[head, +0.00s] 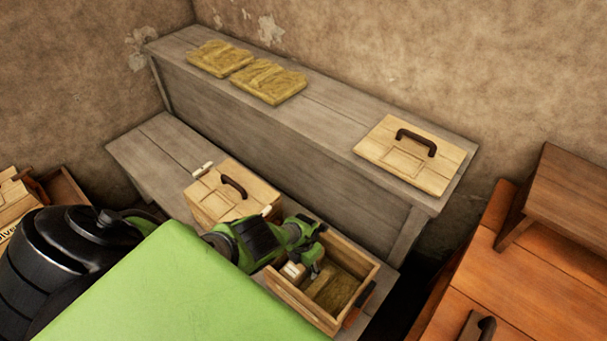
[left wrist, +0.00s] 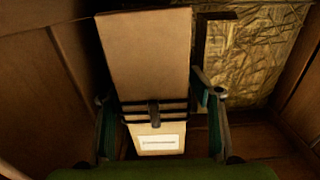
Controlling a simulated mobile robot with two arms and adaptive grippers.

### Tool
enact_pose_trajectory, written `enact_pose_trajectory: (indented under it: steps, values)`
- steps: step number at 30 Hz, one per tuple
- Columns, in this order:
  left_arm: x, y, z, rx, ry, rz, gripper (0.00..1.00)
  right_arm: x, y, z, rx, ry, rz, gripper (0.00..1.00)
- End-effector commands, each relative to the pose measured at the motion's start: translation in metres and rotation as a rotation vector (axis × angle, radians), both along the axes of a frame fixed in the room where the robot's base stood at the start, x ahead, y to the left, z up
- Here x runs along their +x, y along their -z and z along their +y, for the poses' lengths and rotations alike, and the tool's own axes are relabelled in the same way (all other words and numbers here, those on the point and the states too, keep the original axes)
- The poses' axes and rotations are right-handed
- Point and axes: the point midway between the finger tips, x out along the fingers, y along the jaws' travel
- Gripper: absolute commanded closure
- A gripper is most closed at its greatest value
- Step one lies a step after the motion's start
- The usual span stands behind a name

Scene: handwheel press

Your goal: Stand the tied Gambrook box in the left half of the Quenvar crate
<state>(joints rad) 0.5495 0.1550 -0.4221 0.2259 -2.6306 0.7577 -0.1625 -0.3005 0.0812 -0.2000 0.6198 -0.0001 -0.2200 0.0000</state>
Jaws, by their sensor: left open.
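A tan cardboard box (left wrist: 147,55) with dark bands tied around it and a white label (left wrist: 157,142) is inside an open wooden crate (head: 370,285). A small part of the box (head: 293,270) shows in the head view. My left gripper (head: 307,268) reaches down into the crate. The box's underside is hidden. My right gripper is out of view.
A closed wooden crate (head: 215,205) with a dark handle stands left of the open one. On the raised shelf behind lie a handled lid (head: 380,150) and two golden pads (head: 268,82). An orange wooden table (head: 500,280) stands at right.

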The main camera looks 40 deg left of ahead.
Motion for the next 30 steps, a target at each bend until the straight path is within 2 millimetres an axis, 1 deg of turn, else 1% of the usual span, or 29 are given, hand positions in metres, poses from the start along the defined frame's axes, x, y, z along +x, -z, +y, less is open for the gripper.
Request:
enact_pose_trajectory:
  steps: [2,8,17,23,30]
  values:
    - [0.000,0.000,0.004,0.006,-0.001,0.000,0.37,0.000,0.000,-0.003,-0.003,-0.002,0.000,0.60]
    - [0.003,-0.004,0.008,0.009,-0.004,-0.006,0.37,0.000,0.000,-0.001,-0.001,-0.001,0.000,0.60]
    - [0.005,-0.016,0.010,0.010,-0.005,-0.009,0.37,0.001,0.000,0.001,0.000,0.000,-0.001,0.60]
    - [0.000,-0.026,0.004,0.007,0.002,-0.003,0.37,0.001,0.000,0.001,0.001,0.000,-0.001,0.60]
    - [0.001,-0.048,0.002,0.004,0.001,-0.002,0.37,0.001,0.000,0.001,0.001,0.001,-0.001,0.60]
